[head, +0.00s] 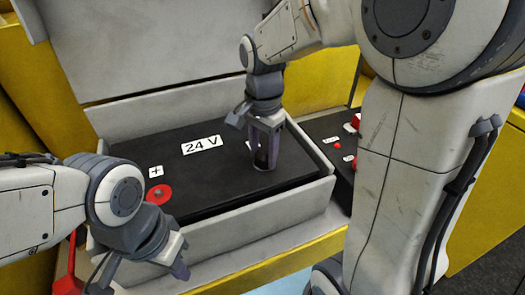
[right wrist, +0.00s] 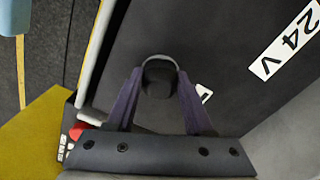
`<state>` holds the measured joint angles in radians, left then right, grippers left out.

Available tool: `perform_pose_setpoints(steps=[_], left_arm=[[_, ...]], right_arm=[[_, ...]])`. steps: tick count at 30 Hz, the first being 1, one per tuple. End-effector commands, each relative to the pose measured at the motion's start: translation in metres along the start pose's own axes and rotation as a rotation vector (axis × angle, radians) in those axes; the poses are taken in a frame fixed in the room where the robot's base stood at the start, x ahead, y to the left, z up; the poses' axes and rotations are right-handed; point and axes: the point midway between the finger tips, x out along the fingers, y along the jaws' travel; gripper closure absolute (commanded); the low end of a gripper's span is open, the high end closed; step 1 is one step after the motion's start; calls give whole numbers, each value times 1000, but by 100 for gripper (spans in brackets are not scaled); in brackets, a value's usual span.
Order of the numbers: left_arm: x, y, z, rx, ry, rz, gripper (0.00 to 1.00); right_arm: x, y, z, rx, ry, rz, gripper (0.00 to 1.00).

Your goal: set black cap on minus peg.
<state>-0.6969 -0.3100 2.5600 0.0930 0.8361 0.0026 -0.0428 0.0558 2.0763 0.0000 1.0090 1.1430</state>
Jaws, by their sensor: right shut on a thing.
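My right gripper (head: 264,164) is shut on the black cap (head: 261,157) and holds it low over the right part of the battery's black top (head: 215,172). In the right wrist view the black cap (right wrist: 159,80) sits between the purple fingertips (right wrist: 158,72), with a grey rim around its far end. The minus peg cannot be made out; the cap and fingers cover that spot, so I cannot tell whether they touch. A white label (right wrist: 205,96) shows partly behind a finger. My left gripper (head: 172,264) is at the lower left; its jaw opening is unclear.
The top carries a 24 V label (head: 202,145), a plus label (head: 156,172) and a red ring (head: 159,194) at the left. A grey case wall (head: 290,207) surrounds it. Small red parts (head: 337,146) lie at the right. A red piece (head: 68,270) stands by my left arm.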

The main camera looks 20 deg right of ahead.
Motion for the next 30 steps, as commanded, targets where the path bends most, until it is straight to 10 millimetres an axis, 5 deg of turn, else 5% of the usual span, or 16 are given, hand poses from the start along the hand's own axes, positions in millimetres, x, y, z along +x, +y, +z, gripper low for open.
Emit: perform_pose_setpoints(steps=[8,9,11,23,30], left_arm=[[1,0,0,0,0,0,100],[1,0,0,0,0,0,100],[1,0,0,0,0,0,100],[2,0,0,1,0,0,100],[7,0,0,1,0,0,100]], right_arm=[[2,0,0,0,0,1,100],[2,0,0,0,-1,1,36],[2,0,0,0,-1,1,14],[-4,0,0,0,1,-2,13],[-45,-1,0,0,3,-6,13]])
